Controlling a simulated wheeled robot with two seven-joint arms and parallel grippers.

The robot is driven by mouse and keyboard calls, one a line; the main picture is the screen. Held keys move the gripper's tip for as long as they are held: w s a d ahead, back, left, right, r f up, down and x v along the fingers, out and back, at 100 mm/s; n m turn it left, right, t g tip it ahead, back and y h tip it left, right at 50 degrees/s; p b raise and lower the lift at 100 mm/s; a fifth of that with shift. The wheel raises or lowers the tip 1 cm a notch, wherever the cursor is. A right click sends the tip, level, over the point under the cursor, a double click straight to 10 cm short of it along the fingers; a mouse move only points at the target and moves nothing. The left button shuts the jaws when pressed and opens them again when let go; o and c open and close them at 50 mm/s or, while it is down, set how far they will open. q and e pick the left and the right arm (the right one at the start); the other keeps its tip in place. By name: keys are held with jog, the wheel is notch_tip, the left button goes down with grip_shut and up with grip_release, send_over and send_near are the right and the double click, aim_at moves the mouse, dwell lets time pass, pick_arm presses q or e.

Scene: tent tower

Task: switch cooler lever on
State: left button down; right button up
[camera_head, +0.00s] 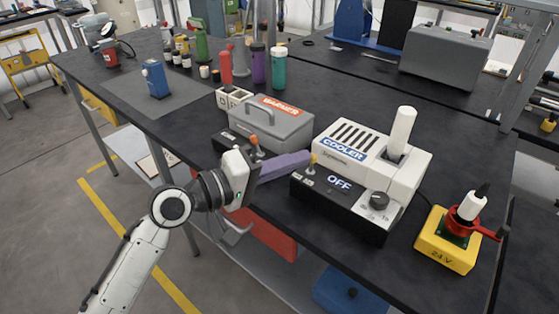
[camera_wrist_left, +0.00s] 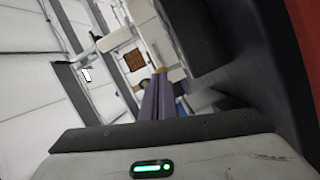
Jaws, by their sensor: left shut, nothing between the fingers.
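The cooler (camera_head: 350,145) is a white box with dark slots and a blue label, on a black base whose display (camera_head: 340,183) reads OFF. Its small lever with a yellow-orange tip (camera_head: 313,158) stands at the left end of the base. My left gripper (camera_head: 306,158) reaches in from the left with its purple fingers shut and empty. The fingertips are right beside the lever; I cannot tell whether they touch it. The left wrist view shows the shut purple fingers (camera_wrist_left: 160,97) with a yellowish tip (camera_wrist_left: 172,74) just beyond them. The right gripper is not in view.
A grey warmer (camera_head: 273,122) with a handle and an orange-tipped lever (camera_head: 254,140) stands left of the cooler. A yellow 24 V box (camera_head: 446,243) with a red handle stands to the right. Several bottles stand farther back. The black tabletop (camera_head: 335,88) behind the cooler is clear.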

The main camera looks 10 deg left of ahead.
pick_arm(q)
jog(key=shift+s+d+r, duration=0.1)
jog(key=shift+d, duration=0.05)
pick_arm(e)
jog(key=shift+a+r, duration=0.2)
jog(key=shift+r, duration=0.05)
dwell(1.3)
pick_arm(q)
jog(key=w+a+b+v, duration=0.2)
jog(key=v, duration=1)
jog(key=shift+s+a+b, duration=0.3)
jog(key=shift+a+b, duration=0.05)
jog(key=shift+a, duration=0.05)
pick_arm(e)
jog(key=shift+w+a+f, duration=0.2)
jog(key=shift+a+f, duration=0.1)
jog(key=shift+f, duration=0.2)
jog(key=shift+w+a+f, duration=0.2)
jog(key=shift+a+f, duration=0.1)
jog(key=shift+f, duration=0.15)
pick_arm(q)
jog(key=shift+f, duration=0.25)
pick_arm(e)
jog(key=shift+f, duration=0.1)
